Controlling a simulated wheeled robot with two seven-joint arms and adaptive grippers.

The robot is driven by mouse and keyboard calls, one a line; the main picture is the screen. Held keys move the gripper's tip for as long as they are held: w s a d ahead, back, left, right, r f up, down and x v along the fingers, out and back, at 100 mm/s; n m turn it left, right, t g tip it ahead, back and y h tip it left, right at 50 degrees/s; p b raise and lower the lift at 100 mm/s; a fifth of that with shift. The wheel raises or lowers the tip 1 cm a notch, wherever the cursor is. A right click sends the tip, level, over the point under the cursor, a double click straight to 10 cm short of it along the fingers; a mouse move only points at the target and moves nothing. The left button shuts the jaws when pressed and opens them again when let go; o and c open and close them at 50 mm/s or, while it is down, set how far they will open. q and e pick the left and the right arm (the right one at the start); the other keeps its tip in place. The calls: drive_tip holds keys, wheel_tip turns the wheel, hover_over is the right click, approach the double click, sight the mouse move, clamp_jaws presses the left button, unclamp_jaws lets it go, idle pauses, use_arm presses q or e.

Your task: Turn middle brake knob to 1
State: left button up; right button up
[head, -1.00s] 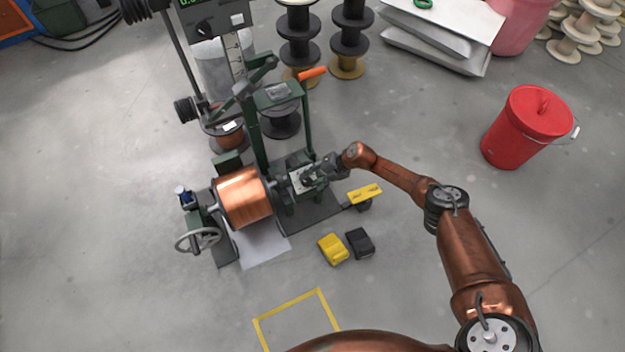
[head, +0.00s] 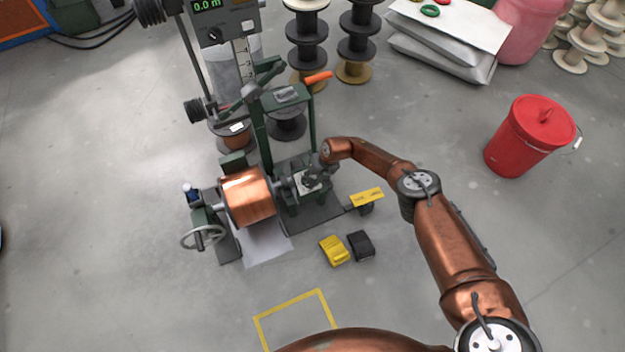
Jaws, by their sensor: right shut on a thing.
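The winding machine stands left of centre with a copper spool (head: 248,197) mounted on its axle. To the right of the spool is a green brake unit (head: 292,214) with a pale dial plate (head: 305,182) on it. My right gripper (head: 313,180) is at this plate, shut on a small knob there. The knob is mostly hidden by the gripper and is too small for its setting to be read. My left gripper is not in view; a copper arm part crosses the bottom edge.
A handwheel (head: 204,237) is left of the spool. A yellow lever or tag (head: 366,197) sticks out right of the brake unit. Yellow (head: 334,250) and black (head: 360,244) blocks lie on the floor. A red bucket (head: 527,140) stands at right.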

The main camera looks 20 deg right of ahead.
drive_tip(key=shift+s+f, duration=0.25)
drive_tip(key=o, duration=1.2)
drive_tip(key=shift+w, duration=0.1)
drive_tip(key=shift+c, duration=0.2)
drive_tip(key=shift+w+r, duration=0.1)
drive_tip(key=shift+r, duration=0.05)
drive_tip(key=v, duration=1.2)
